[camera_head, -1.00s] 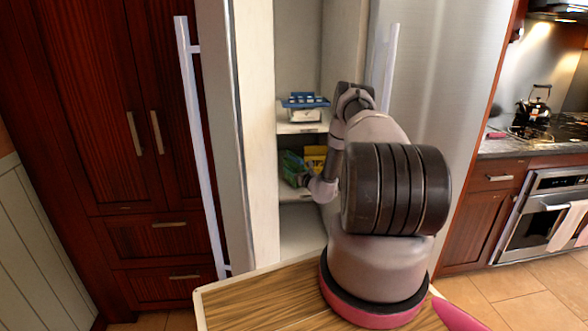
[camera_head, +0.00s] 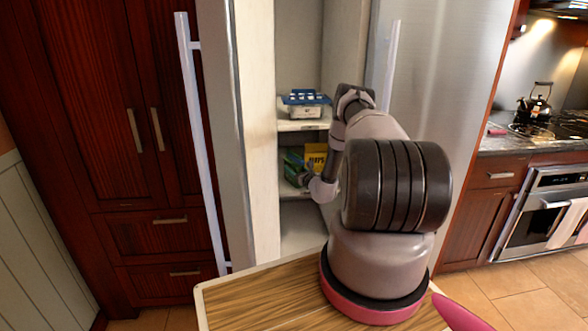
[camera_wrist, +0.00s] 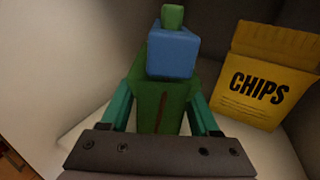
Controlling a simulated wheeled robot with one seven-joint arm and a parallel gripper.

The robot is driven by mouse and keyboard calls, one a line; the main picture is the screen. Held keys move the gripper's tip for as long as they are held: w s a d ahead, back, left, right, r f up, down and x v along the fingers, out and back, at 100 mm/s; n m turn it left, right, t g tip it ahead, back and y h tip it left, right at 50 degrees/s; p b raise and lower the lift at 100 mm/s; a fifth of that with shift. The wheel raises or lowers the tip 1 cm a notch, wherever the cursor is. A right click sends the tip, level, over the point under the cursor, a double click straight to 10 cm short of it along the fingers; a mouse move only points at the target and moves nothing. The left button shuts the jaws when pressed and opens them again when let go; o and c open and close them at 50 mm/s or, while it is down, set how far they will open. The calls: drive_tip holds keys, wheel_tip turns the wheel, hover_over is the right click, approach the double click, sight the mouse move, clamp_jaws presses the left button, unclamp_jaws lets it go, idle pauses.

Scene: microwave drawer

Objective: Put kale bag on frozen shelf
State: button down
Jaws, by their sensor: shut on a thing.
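A green bag (camera_wrist: 160,108), which looks like the kale bag, is between the two teal fingers of my gripper (camera_wrist: 165,88) in the wrist view. The gripper is shut on it. In the head view the green bag (camera_head: 293,160) is inside the open fridge, at the lower visible shelf (camera_head: 296,190), left of a yellow chips bag. My gripper (camera_head: 301,178) reaches in there, partly hidden by my arm. A blue block-like shape (camera_wrist: 173,52) with a green top shows at the bag's far end. I cannot tell whether the bag touches the shelf.
The yellow chips bag (camera_wrist: 268,75) stands close to the right of the held bag. A blue-topped white container (camera_head: 304,105) sits on the shelf above (camera_head: 302,126). The open fridge door (camera_head: 256,120) borders the left side. A lower compartment (camera_head: 302,228) looks empty.

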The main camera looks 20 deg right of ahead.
drive_tip(key=shift+c, duration=0.2)
unclamp_jaws()
drive_tip(key=shift+s, duration=0.1)
drive_tip(key=s+d, duration=0.1)
drive_tip(key=s, duration=0.9)
drive_tip(key=shift+s+d, duration=0.25)
drive_tip(key=shift+s, duration=0.05)
